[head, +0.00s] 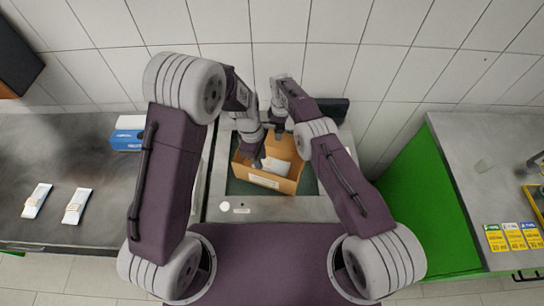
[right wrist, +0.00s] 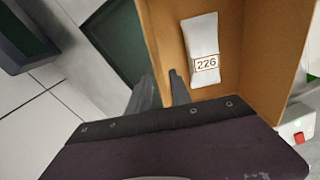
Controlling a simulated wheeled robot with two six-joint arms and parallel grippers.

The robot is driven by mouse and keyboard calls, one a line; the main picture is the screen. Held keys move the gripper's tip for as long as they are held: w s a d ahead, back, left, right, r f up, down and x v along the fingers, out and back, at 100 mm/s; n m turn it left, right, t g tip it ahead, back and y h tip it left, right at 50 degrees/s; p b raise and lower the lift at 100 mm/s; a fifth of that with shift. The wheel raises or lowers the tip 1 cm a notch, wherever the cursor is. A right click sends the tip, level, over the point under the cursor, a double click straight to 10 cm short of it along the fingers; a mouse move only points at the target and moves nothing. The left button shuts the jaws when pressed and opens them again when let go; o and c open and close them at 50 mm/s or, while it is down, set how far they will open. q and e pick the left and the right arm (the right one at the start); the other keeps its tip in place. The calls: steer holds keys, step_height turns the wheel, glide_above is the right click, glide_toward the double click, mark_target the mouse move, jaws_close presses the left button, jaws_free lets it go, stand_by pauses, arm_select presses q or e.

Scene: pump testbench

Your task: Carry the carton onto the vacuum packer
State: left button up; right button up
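The open brown carton (head: 285,184) is over the dark green top of the grey vacuum packer (head: 310,208); I cannot tell whether it rests there. A white packet lies inside it and in the right wrist view (right wrist: 203,48) shows the label 226. My right gripper (head: 279,134) is at the carton's far wall. In the right wrist view its fingers (right wrist: 162,88) stand on either side of the carton wall, close against it. My left gripper (head: 258,163) is at the carton's left side, lower in the picture; its fingertips are too small and partly hidden to read.
A grey counter at left holds a blue box (head: 128,134) and two white packets (head: 37,200) (head: 76,206). A green-sided counter (head: 420,205) with coloured cards (head: 513,237) stands at right. The tiled wall is close behind the packer.

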step_height(320, 180, up, 12)
stand_by(0.5)
stand_by(0.3)
